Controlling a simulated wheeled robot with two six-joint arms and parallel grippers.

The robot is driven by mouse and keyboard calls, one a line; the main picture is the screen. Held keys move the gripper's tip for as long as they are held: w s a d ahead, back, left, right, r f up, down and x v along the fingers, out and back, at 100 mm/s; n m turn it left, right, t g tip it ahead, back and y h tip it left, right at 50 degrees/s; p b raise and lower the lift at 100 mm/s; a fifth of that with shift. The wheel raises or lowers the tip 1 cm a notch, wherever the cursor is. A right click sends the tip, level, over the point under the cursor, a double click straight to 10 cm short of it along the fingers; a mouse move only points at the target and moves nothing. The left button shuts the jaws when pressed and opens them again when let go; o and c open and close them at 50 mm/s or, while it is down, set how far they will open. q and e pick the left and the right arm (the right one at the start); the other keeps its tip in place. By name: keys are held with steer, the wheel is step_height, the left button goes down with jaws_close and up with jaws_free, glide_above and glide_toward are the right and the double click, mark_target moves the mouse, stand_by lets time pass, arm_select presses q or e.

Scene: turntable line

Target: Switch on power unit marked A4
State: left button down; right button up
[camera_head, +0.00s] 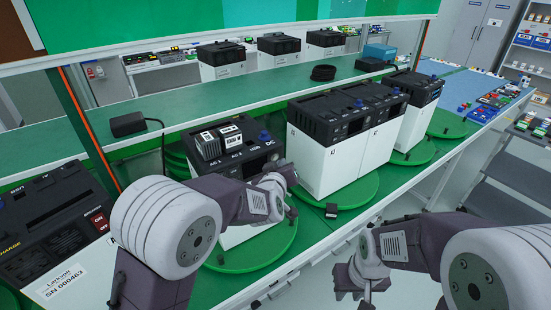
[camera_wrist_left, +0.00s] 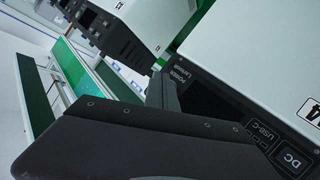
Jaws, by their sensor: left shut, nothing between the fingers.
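A power unit with a dark top and white body (camera_head: 236,236) stands on a green turntable, partly hidden by my left arm. DC and AC labels show on its top edge. In the left wrist view a unit (camera_wrist_left: 250,70) fills the right, with DC and USB-C labels and a mark ending in 4, cut off by the frame edge. My left gripper (camera_head: 291,213) is shut and empty at this unit's right side. Its dark finger (camera_wrist_left: 165,90) lies close to the unit in the wrist view; contact is unclear. My right gripper (camera_head: 360,283) hangs at the bench's front, jaw gap unclear.
A pair of units (camera_head: 345,150) stands right on another turntable, and one more unit (camera_head: 415,105) beyond. A larger unit with a red switch (camera_head: 98,221) stands at the left. A shelf with a black box (camera_head: 127,124) and coiled cable (camera_head: 323,72) runs behind.

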stand_by(0.8)
arm_select(q)
steer(key=shift+w+a, duration=0.2)
steer(key=shift+w, duration=0.15)
steer(key=shift+w+a+b, duration=0.2)
steer(key=shift+w+b, duration=0.1)
stand_by(0.5)
steer(key=shift+s, duration=0.1)
steer(key=shift+s+d, duration=0.4)
steer(key=shift+s, duration=0.15)
steer(key=s+d, duration=0.1)
steer(key=s+d+p, duration=0.1)
steer(key=s, duration=0.2)
steer(key=shift+s+d, duration=0.1)
steer(key=shift+d, duration=0.3)
steer(key=shift+a, duration=0.1)
stand_by(0.5)
